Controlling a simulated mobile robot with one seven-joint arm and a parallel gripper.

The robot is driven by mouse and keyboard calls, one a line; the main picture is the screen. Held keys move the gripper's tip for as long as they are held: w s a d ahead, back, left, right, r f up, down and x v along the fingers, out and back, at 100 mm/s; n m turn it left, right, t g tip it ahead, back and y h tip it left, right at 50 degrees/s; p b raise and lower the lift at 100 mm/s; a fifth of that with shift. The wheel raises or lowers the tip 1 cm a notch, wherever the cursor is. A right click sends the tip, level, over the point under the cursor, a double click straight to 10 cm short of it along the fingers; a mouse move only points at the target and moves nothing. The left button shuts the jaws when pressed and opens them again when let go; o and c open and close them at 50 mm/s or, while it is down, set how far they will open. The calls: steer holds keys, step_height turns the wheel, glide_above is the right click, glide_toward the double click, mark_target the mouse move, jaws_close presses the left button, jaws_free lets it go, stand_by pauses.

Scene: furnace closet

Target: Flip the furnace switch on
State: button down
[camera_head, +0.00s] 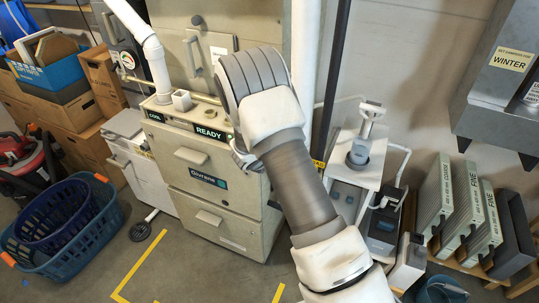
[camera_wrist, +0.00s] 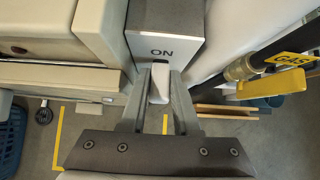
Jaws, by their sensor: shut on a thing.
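The furnace (camera_head: 228,222) is a beige cabinet left of centre in the head view, with "COOL" and "READY" labels along its upper front. In the wrist view a grey switch box (camera_wrist: 178,18) bears the word "ON", and a small whitish switch lever (camera_wrist: 158,88) sits just below that word. My gripper (camera_wrist: 160,76) has its two grey fingers on either side of the lever and is shut on it. In the head view my gripper (camera_head: 243,158) is at the furnace's right side, mostly hidden by my arm, and the switch is hidden there.
A gas pipe with a yellow handle (camera_wrist: 272,84) is close on the right in the wrist view. Blue baskets (camera_head: 75,225) stand on the floor at left. Filters (camera_head: 465,205) and a grey wall unit (camera_head: 500,95) are at right. Yellow tape marks the open floor in front.

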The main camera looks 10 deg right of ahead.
steer(key=shift+r+g+y+p, duration=0.4)
steer(key=shift+r+g+p, duration=0.15)
steer(key=shift+p, duration=3.25)
steer(key=shift+w+f+g+y+p, duration=0.1)
steer(key=shift+f+g+y+p, duration=0.3)
steer(key=shift+p, duration=1.05)
steer(key=shift+r, duration=0.15)
steer(key=c, duration=0.9)
jaws_free()
steer(key=shift+d, duration=0.1)
steer(key=shift+r, duration=0.1)
steer(key=v, duration=1.7)
steer(key=shift+r, duration=0.2)
